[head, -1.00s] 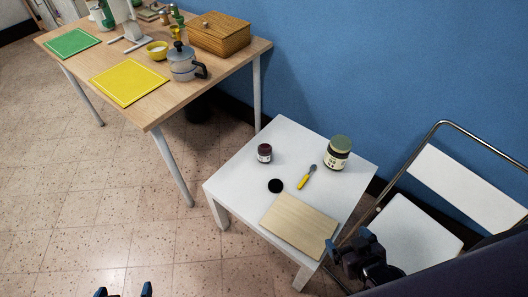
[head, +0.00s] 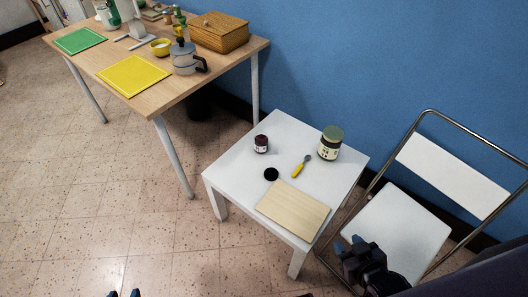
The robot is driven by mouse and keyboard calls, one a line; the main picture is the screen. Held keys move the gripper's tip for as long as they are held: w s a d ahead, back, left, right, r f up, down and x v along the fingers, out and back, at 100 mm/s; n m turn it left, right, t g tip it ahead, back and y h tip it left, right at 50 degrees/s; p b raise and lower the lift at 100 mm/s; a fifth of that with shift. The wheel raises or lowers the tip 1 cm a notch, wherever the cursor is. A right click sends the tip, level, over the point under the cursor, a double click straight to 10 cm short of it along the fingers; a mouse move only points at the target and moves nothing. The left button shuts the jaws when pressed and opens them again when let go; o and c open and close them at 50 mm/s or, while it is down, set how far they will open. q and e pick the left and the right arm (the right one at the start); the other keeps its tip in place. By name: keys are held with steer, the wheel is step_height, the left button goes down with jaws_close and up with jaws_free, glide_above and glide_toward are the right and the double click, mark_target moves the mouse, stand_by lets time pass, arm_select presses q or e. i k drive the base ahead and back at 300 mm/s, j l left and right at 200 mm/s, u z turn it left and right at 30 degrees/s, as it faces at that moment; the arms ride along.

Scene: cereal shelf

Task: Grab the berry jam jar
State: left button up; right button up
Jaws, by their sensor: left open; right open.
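A small dark berry jam jar (head: 261,144) with a pale label stands upright near the back left of the low white table (head: 228,170). It appears open-topped or dark-topped; I cannot tell which. My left gripper (head: 124,294) shows only its blue fingertips at the bottom edge, apart, over the floor and well away from the jar. My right gripper (head: 347,243) is at the lower right, open and empty, beside the table's front right side and in front of the folding chair. Neither gripper touches anything.
The white table also holds a larger jar with a green lid (head: 330,143), a yellow-handled spreader (head: 300,167), a black disc (head: 271,174) and a wooden board (head: 292,209). A white folding chair (head: 408,222) stands right. A wooden table (head: 160,95) stands back left. Floor is clear at left.

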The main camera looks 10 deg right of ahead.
mark_target(261, 141)
steer(key=k+z, duration=0.2)
steer(key=z, duration=0.15)
steer(key=k+z, duration=0.15)
steer(key=z, duration=0.25)
steer(key=i+j+z, duration=0.1)
steer(key=z, duration=0.95)
steer(key=j, duration=4.6)
